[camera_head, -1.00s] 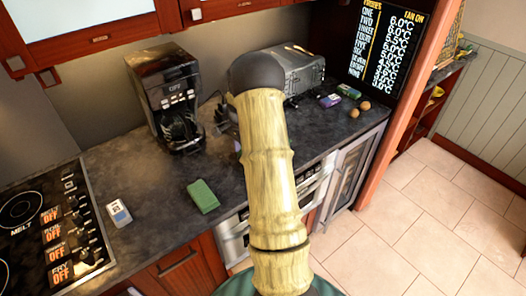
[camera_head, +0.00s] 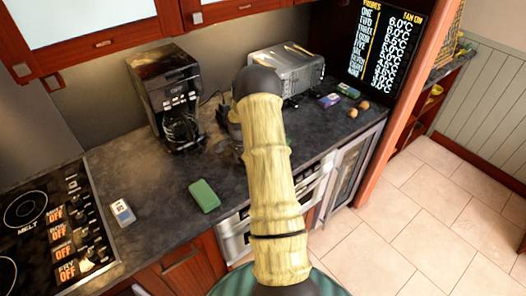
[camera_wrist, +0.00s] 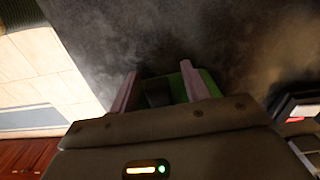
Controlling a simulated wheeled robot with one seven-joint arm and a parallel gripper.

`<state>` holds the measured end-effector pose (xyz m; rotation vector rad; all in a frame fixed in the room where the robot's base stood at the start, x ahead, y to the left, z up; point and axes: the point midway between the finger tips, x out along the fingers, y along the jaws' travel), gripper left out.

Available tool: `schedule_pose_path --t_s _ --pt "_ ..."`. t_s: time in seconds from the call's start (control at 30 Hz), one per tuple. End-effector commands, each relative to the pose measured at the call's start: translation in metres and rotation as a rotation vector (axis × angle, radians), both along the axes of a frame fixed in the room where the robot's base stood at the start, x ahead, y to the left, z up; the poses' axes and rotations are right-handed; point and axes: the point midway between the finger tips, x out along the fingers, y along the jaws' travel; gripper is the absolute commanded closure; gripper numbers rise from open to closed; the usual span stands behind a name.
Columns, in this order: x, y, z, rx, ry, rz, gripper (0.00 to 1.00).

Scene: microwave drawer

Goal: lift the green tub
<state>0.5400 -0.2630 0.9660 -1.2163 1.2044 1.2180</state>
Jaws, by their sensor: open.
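In the wrist view a green thing (camera_wrist: 178,88), likely the tub, shows between and beside the pink fingers of my gripper (camera_wrist: 160,69). The jaws are open. Their body hides much of the green thing, and contact cannot be told. In the head view my arm hides my gripper and the counter behind it. A flat green block (camera_head: 204,195) lies on the counter left of my arm, near the front edge. I cannot tell whether it is the same green thing.
The dark counter (camera_head: 150,185) holds a coffee maker (camera_head: 175,100), a toaster (camera_head: 288,68) and a small white-and-blue device (camera_head: 122,213). The stove (camera_head: 45,225) is at the left. Tiled floor (camera_head: 430,220) lies clear at the right.

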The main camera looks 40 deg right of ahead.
Motion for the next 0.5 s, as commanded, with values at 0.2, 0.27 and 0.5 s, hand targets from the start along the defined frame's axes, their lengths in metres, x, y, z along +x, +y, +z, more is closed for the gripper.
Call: schedule_pose_path --t_s 0.2,0.27,0.5 --pt "0.0002 0.0 -0.0005 0.0 -0.001 0.0 0.53" --pt "0.0001 0.0 -0.0005 0.0 0.0 0.0 0.53" --pt "0.0001 0.0 -0.0004 0.0 0.0 0.0 0.55"
